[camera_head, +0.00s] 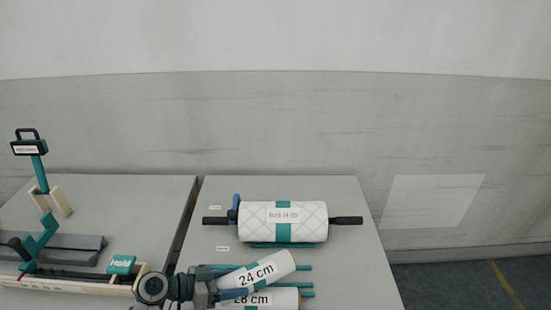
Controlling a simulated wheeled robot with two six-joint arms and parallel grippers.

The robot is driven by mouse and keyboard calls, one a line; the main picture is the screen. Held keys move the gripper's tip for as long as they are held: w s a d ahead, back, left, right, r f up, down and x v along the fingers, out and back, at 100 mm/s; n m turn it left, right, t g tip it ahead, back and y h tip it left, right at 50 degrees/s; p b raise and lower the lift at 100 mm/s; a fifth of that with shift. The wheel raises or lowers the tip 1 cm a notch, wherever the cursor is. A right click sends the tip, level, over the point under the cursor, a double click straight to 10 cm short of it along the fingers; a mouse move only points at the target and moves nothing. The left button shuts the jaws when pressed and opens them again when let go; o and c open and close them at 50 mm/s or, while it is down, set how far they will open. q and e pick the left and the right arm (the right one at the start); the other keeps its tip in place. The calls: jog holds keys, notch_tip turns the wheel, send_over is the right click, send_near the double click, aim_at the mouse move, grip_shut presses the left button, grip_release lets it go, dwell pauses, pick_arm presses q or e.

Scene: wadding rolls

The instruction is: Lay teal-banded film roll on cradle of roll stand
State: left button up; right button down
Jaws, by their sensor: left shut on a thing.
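My right gripper is not in view.
A second roll marked "28 cm" (285,297) lies just below, partly cut off, beside teal pegs (306,286). A quilted roll (258,222) with a teal band and black handles lies behind. A teal "Hold" block (121,265) is at left. A dark gap separates the tables.

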pick_arm(q)
jog(key=w+a+r+n+t+y+b, duration=0.3)
jog(key=w+a+r+n+t+y, duration=0.2)
jog(key=a+r+n+t+y, duration=0.3)
notch_tip(320, 180, up, 4)
jog(key=a+n+y, duration=0.1)
jog(key=n+y, duration=0.3)
jog(key=n, duration=0.2)
jog(key=shift+a+t+y, duration=0.2)
jog(key=shift+t+y, duration=0.2)
